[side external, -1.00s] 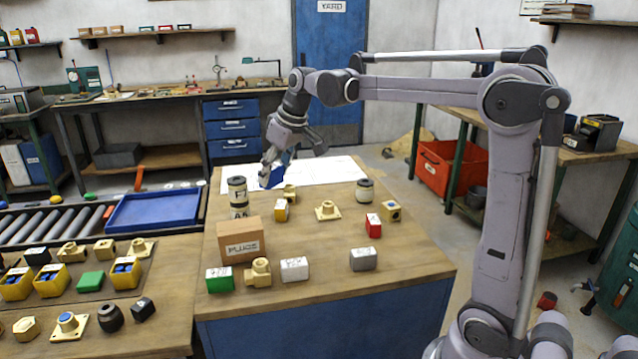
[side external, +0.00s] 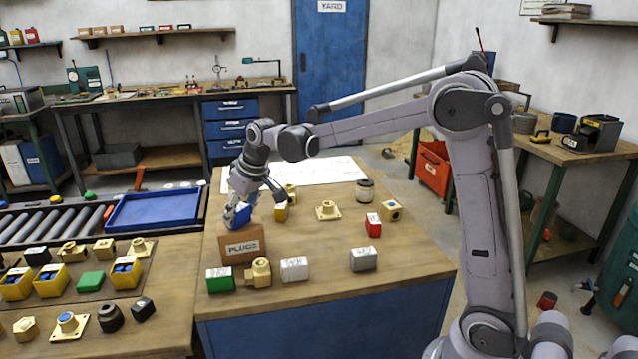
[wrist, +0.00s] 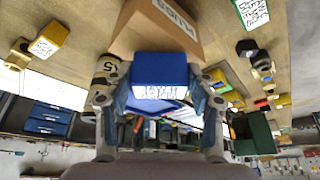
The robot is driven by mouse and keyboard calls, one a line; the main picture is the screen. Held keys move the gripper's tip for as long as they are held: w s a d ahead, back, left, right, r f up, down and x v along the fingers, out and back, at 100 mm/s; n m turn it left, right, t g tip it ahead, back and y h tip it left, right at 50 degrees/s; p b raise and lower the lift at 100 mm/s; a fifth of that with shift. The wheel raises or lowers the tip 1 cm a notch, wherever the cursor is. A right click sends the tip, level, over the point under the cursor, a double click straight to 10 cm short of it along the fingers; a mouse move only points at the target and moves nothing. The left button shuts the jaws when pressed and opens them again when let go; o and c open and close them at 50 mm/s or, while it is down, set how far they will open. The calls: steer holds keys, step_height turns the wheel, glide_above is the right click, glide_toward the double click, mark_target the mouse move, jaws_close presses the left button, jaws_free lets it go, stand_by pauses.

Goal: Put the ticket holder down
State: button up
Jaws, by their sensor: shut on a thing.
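The ticket holder, a blue block with a white label, (side external: 244,213) is between the fingers of my gripper (side external: 238,216). In the wrist view the blue ticket holder (wrist: 160,68) fills the space between both fingers, label facing the camera. My gripper is shut on it, close behind and above the cardboard box marked PLUGS (side external: 241,244). In the wrist view the box (wrist: 150,30) is just beyond the holder; I cannot tell whether they touch. The holder's underside is hidden.
A pale labelled cylinder (wrist: 106,70) stands close by the left finger in the wrist view. Green (side external: 220,280), white (side external: 294,269) and grey (side external: 363,259) blocks and brass fittings stand on the bench. The bench middle (side external: 310,235) has bare wood.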

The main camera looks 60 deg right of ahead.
steer(key=shift+f, duration=0.1)
steer(key=o, duration=1.2)
steer(key=shift+f, duration=0.1)
steer(key=v, duration=1.2)
steer(key=s+a+f+t, duration=0.1)
steer(key=s+a+f, duration=0.1)
steer(key=s, duration=0.4)
steer(key=s+a+f, duration=0.1)
steer(key=s+f, duration=0.4)
steer(key=s, duration=0.2)
steer(key=s+a+f+t, duration=0.1)
steer(key=s+a+f, duration=0.1)
steer(key=s+f, duration=0.2)
steer(key=shift+s+a+t, duration=0.15)
steer(key=shift+s, duration=0.75)
steer(key=shift+s+a+t, duration=0.15)
steer(key=shift+s, duration=0.7)
